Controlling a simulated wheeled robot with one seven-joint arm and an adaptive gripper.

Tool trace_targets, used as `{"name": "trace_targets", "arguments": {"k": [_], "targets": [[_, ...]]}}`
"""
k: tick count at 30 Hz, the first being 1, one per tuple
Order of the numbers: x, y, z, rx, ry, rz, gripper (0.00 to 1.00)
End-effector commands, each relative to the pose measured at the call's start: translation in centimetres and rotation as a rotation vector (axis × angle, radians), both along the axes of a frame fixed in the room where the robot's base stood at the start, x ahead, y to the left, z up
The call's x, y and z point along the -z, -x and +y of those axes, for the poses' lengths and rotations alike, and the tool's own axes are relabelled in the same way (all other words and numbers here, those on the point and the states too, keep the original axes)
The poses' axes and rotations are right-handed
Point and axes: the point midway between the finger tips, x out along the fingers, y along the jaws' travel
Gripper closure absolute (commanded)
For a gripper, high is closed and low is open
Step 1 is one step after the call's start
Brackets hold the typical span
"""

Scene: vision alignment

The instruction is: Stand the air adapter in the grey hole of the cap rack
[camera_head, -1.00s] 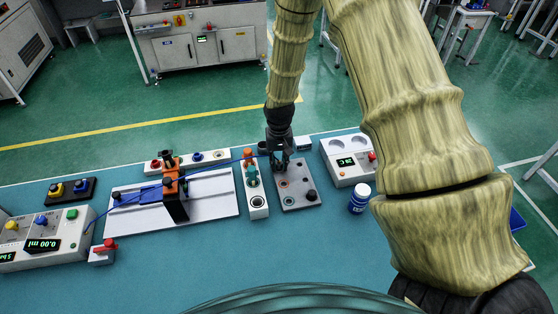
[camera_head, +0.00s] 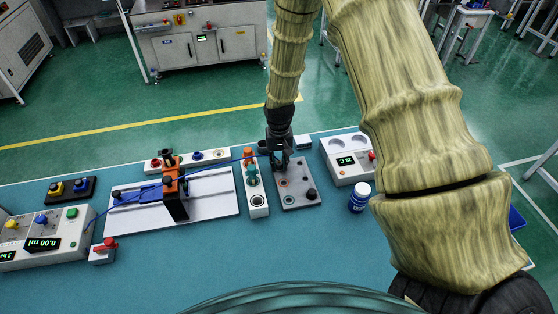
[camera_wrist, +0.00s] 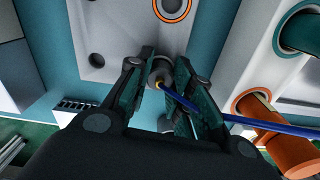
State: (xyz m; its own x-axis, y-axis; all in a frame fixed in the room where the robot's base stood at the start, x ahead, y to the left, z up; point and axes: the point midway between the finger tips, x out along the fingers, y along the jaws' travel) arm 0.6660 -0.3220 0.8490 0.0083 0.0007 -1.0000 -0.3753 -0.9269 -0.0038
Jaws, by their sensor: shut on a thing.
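The air adapter (camera_wrist: 161,70) is a small grey cylinder with a yellow-orange centre, where a blue tube joins it. My gripper (camera_wrist: 163,76) is shut on it, one dark finger on each side. In the head view my gripper (camera_head: 280,166) is over the far left corner of the cap rack (camera_head: 297,198), a grey plate, and hides the adapter.
A white block (camera_head: 258,212) with an orange post (camera_head: 248,157) stands just left of the rack. The blue tube (camera_head: 215,167) runs left past it. The front table is clear.

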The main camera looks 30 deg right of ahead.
Motion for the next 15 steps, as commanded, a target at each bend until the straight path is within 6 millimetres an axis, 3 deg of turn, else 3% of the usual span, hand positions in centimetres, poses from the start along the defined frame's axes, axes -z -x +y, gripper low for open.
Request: {"name": "trace_targets", "arguments": {"k": [7, 8, 9, 11, 15], "targets": [[0.2, 0.0, 0.0, 0.0, 0.0, 0.0, 1.0], [0.18, -0.01, 0.0, 0.0, 0.0, 0.0, 0.72], [0.17, -0.01, 0.0, 0.0, 0.0, 0.0, 0.65], [0.17, 0.0, 0.0, 0.0, 0.0, 0.0, 0.54], [0.17, 0.0, 0.0, 0.0, 0.0, 0.0, 0.53]]}}
